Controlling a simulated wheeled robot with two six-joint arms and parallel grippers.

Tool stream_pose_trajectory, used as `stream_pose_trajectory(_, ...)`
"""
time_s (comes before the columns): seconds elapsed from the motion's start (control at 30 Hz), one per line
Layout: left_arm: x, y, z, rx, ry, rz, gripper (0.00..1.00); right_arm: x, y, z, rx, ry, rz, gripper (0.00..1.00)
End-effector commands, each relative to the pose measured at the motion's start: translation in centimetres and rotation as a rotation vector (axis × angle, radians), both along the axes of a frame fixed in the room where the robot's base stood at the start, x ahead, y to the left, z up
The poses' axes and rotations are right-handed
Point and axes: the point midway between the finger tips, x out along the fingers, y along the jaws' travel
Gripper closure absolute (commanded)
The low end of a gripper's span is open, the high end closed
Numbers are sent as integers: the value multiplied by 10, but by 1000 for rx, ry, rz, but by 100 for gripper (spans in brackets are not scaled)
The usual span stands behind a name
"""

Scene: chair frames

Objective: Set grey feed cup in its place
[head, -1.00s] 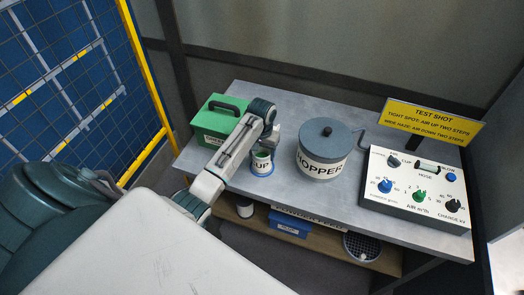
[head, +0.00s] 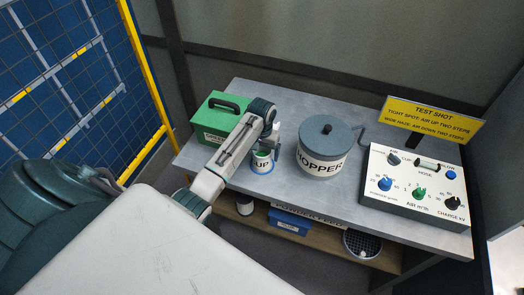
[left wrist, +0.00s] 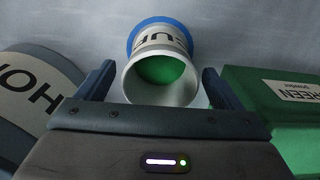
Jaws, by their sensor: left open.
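The feed cup (head: 261,159) is pale with a dark-lettered label and green inside. It stands on the worktop at a blue ring (head: 262,171), between the green box and the hopper. In the left wrist view the cup (left wrist: 160,88) shows its open mouth towards me, with the blue ring (left wrist: 153,22) around its far end. My left gripper (head: 274,140) is over the cup. In the left wrist view its fingers (left wrist: 157,76) are open, one on each side of the cup, with small gaps. My right gripper is out of view.
A green box (head: 215,120) with a handle stands left of the cup. A lidded grey hopper (head: 322,150) stands close on its right. A control panel (head: 415,188) with knobs and a yellow sign (head: 433,118) are further right. A shelf below holds a blue box (head: 289,222).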

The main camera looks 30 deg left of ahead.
Motion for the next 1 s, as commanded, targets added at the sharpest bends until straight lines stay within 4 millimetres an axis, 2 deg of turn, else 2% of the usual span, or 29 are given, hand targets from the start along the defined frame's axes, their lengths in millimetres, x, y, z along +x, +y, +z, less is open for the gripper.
stream_pose_trajectory(0.17,1,1,11,1,-4,0,12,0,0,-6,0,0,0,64)
stream_pose_trajectory(0.5,1,1,80,3,-7,0,12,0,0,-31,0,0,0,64)
stream_pose_trajectory(0.57,0,0,96,1,-1,0,12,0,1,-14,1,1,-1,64)
stream_pose_trajectory(0.73,0,0,107,0,0,0,12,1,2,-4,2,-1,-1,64)
stream_pose_trajectory(1.0,0,0,108,0,0,0,12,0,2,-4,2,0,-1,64)
